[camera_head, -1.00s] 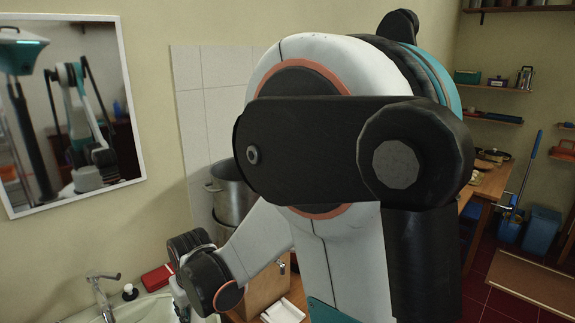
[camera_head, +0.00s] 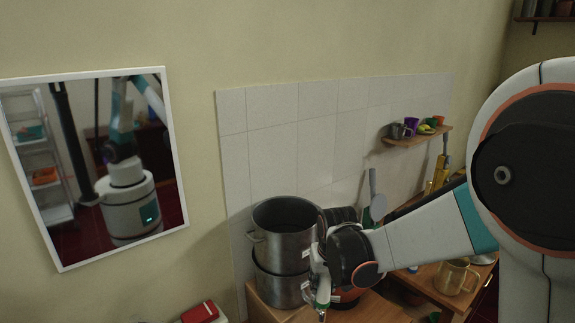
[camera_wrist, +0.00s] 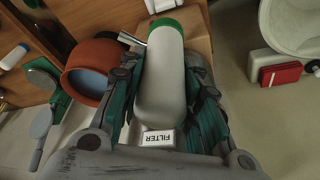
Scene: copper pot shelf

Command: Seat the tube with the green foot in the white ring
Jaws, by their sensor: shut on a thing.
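My gripper (camera_wrist: 165,100) is shut on a pale grey-white tube (camera_wrist: 163,75) in the wrist view. The tube's green foot (camera_wrist: 165,22) points away from the wrist camera. A white label reading FILTER (camera_wrist: 158,138) sits at the tube's near end, between the finger bases. In the head view my gripper (camera_head: 320,285) is low, in front of two stacked steel pots, and the tube (camera_head: 323,290) hangs from it, foot end downward. I cannot make out the white ring in either current view.
Large steel pots (camera_head: 284,222) stand stacked on a wooden counter (camera_head: 375,310). An orange-brown pot (camera_wrist: 88,55) is close left of the tube in the wrist view. A red box (camera_wrist: 281,73) lies beside a pale basin (camera_wrist: 290,25) at right. A small wall shelf (camera_head: 418,138) holds cups.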

